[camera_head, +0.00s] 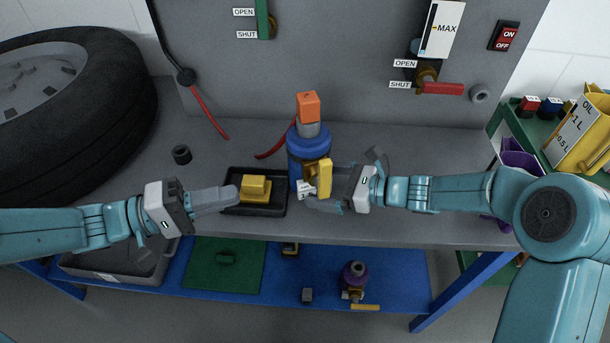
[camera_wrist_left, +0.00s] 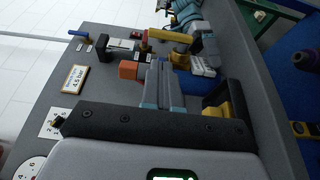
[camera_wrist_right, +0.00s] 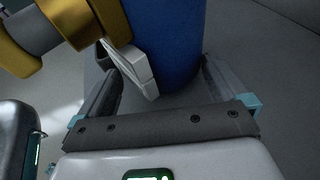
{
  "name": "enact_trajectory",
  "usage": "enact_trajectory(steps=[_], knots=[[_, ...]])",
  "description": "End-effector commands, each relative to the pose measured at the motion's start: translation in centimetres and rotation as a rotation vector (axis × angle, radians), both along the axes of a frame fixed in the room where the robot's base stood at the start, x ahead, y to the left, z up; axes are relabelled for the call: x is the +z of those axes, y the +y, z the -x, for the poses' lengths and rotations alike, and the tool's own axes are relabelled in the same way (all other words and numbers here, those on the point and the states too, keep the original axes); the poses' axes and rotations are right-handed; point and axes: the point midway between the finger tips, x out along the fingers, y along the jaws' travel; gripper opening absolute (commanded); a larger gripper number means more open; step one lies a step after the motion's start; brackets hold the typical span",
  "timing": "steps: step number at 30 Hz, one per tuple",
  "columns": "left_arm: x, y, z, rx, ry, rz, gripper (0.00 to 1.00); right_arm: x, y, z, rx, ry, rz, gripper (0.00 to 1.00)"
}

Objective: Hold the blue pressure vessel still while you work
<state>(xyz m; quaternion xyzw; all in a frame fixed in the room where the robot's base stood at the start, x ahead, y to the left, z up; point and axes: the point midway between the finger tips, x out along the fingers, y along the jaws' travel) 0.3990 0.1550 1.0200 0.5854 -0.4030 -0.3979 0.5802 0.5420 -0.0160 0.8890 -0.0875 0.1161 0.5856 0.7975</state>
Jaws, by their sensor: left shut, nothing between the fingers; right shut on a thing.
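The blue pressure vessel (camera_head: 309,146) stands upright on the grey bench in the head view, with an orange block (camera_head: 308,107) on its grey neck. A yellow handle (camera_head: 322,178) and a white tag (camera_head: 304,189) are on its front. My right gripper (camera_head: 318,196) is shut on the vessel low down; in the right wrist view its fingers (camera_wrist_right: 165,88) lie on either side of the blue body (camera_wrist_right: 178,45). My left gripper (camera_head: 234,196) is shut and empty, its tips at the left side of the black tray (camera_head: 268,211) beside a yellow block (camera_head: 254,188).
A tyre (camera_head: 95,95) lies at the back left, near a small black cylinder (camera_head: 182,154). A red-handled valve (camera_head: 440,88) is on the back panel. A blue lower shelf (camera_head: 390,274) holds a purple-bodied item (camera_head: 354,272).

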Motion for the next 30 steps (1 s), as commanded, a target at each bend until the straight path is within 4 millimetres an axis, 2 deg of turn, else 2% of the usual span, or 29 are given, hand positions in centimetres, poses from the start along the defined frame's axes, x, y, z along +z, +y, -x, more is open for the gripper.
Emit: enact_trajectory(steps=[1, 7, 21, 25, 30], knots=[[-0.1, 0.0, 0.0, -0.001, 0.001, -0.001, 0.00, -0.5, 0.6, 0.3, 0.012, 0.006, 0.007, 0.83], [-0.1, -1.3, -0.4, -0.005, 0.002, 0.001, 0.00, -0.5, 0.6, 0.3, 0.013, 0.006, 0.006, 0.83], [-0.2, -10.2, -3.7, -0.007, 0.005, -0.001, 0.00, -0.5, 0.6, 0.4, 0.013, 0.006, 0.006, 0.83], [-0.2, -11.9, -4.4, -0.006, 0.004, -0.003, 0.00, -0.5, 0.6, 0.4, 0.013, 0.006, 0.006, 0.83], [-0.2, -13.0, -4.9, -0.002, 0.004, -0.003, 0.00, -0.5, 0.6, 0.4, 0.013, 0.006, 0.006, 0.83]])
